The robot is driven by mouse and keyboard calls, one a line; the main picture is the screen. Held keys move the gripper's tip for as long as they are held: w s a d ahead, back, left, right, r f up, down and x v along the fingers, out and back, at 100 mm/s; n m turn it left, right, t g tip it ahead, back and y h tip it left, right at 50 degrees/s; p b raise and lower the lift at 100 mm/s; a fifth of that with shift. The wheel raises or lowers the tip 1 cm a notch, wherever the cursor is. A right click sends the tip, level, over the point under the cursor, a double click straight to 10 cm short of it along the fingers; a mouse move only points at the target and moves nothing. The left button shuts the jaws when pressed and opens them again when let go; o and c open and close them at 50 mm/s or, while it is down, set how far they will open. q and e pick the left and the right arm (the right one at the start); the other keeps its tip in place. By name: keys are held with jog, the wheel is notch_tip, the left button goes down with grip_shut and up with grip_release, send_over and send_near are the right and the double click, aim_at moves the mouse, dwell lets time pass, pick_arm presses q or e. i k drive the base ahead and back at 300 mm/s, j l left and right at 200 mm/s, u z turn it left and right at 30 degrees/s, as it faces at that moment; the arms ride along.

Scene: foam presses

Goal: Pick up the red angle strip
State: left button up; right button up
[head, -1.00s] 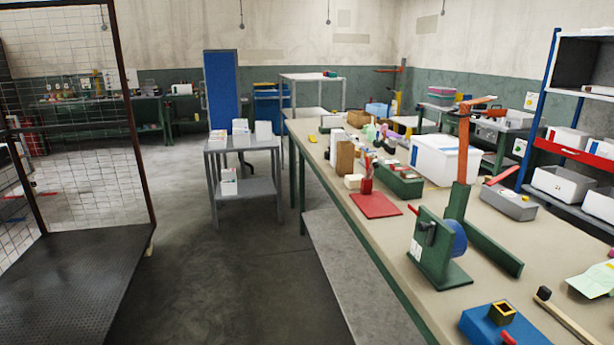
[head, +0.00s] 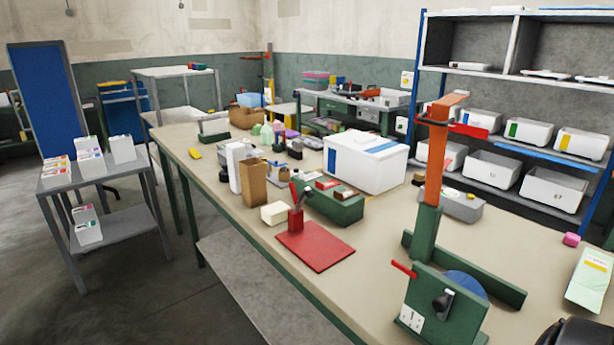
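I cannot tell for sure which thing is the red angle strip. A short red band (head: 468,130) shows on the front edge of the middle level of the shelf rack, partly behind the orange lever. A red plate (head: 315,247) with a small red upright on it lies at the near-left edge of the long workbench. A small red bar (head: 404,269) sticks out of the green press (head: 450,305). Neither of my grippers can be made out. A dark rounded shape (head: 575,335) is cut off at the bottom right corner.
The long workbench (head: 240,218) carries a white lidded box (head: 366,170), a green box (head: 335,207) and a grey box (head: 460,206). The press's orange lever (head: 436,160) stands tall. A grey table (head: 115,175) is at the left. Floor is open between them.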

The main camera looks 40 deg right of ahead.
aim_at(329, 183)
jog(key=i, duration=1.4)
jog(key=i+l+u, duration=0.1)
jog(key=i, duration=1.3)
jog(key=i+u, duration=0.1)
jog(key=u, duration=0.35)
jog(key=i+u, duration=0.1)
jog(key=u, duration=0.4)
jog(key=l+u, duration=0.1)
jog(key=u, duration=3.75)
jog(key=k+l, duration=0.05)
jog(key=l, duration=0.05)
